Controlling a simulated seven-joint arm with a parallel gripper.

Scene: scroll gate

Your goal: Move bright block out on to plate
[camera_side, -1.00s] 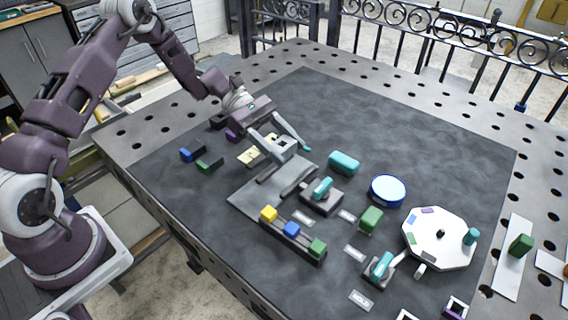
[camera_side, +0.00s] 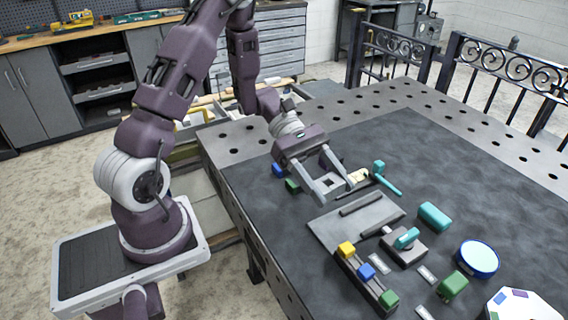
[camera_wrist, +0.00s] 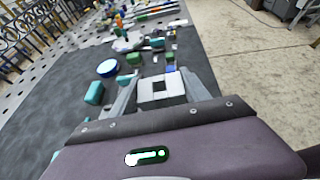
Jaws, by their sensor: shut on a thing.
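My gripper (camera_side: 335,188) is above the mat near the far left corner of a flat grey plate (camera_side: 328,228). It is shut on a pale grey piece with a dark square in it, seen between the fingers in the wrist view (camera_wrist: 178,98). A round blue-rimmed dish (camera_side: 478,258) stands to the right. Which block and plate the task means is not certain.
A teal-handled fixture (camera_side: 406,240), a teal block (camera_side: 434,216) and a green block (camera_side: 453,285) stand right of the plate. The mat's far side is clear.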

